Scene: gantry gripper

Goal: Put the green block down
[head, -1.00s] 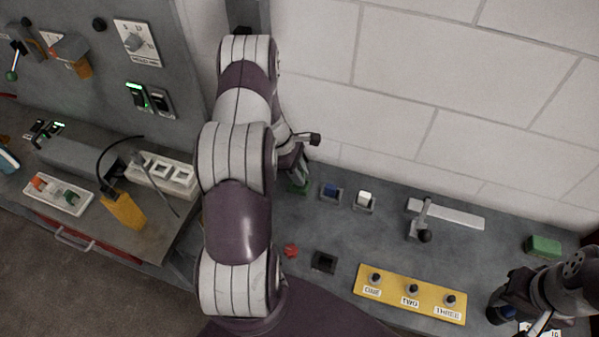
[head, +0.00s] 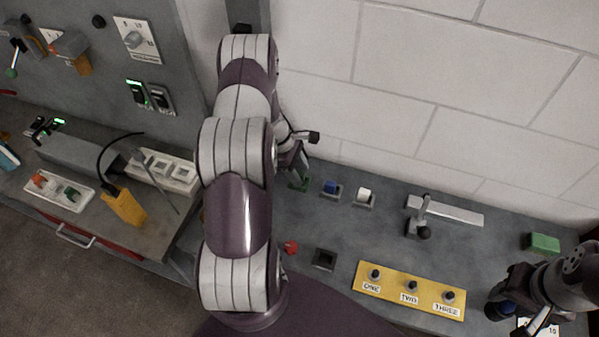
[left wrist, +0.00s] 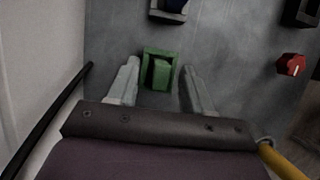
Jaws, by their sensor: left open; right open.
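A small green block (left wrist: 161,74) sits in a green-rimmed square holder (left wrist: 146,68) on the grey bench, in the left wrist view. My left gripper (left wrist: 160,88) is open, with one pale finger on each side of the holder and gaps between. In the head view my left gripper (head: 296,172) points down at the back of the bench by the wall, and its own arm partly hides it. The green holder (head: 300,186) shows only in part below it. My right gripper (head: 520,310) is open at the lower right, partly hidden by its arm.
A blue block (head: 331,187) and a white block (head: 364,195) sit in holders nearby.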

